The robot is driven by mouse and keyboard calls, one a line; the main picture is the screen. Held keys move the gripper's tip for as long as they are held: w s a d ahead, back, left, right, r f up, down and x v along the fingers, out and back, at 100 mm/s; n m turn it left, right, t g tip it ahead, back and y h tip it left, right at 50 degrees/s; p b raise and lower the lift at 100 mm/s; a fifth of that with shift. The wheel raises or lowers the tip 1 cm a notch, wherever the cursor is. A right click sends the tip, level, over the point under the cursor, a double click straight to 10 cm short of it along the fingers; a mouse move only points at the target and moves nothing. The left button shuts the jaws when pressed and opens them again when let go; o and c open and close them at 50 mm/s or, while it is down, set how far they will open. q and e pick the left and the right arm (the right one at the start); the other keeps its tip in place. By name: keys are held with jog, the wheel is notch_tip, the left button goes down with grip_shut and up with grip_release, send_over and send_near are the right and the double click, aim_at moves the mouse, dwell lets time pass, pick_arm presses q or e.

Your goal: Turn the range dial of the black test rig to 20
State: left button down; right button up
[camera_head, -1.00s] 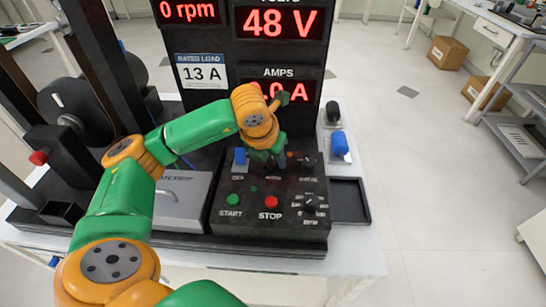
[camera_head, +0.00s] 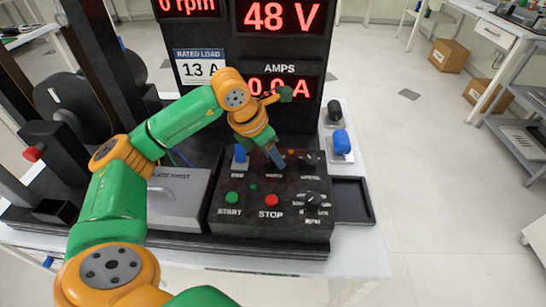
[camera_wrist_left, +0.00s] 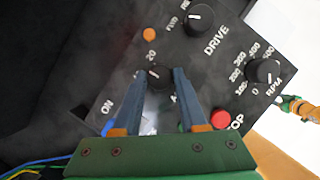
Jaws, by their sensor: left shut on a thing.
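The black test rig has a control panel (camera_head: 245,222) in the head view. My left gripper (camera_head: 277,160) reaches down to its upper middle, hiding most of the range dial there. In the left wrist view the range dial (camera_wrist_left: 158,76) is a small black knob between the two fingertips of my left gripper (camera_wrist_left: 160,74), which are shut on it from both sides. The label 20 (camera_wrist_left: 151,57) stands just above the knob. A white mark shows on the knob's upper left, near the 20, but its exact direction is hard to tell.
Close by are the DRIVE knob (camera_wrist_left: 200,18), the RPM knob (camera_wrist_left: 263,71), the red STOP button (camera_head: 271,200), the green START button (camera_head: 232,198) and a blue switch (camera_head: 240,154). The rated load sign (camera_head: 200,67) reads 13 A. The displays read 48 V and 0.0 A.

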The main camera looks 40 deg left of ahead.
aim_at(261, 165)
pick_arm(q)
jog(key=m+h, duration=0.1)
jog(key=m, duration=0.2)
jog(key=shift+w+a+r+g+p, duration=0.1)
jog(key=shift+g+p, duration=0.2)
jog(key=shift+p, duration=0.05)
jog(key=shift+m+g+h+p, duration=0.45)
jog(key=shift+m+h, duration=0.15)
jog(key=shift+m, duration=1)
jog(key=shift+c, duration=2.3)
grip_release()
jog(key=v, duration=0.7)
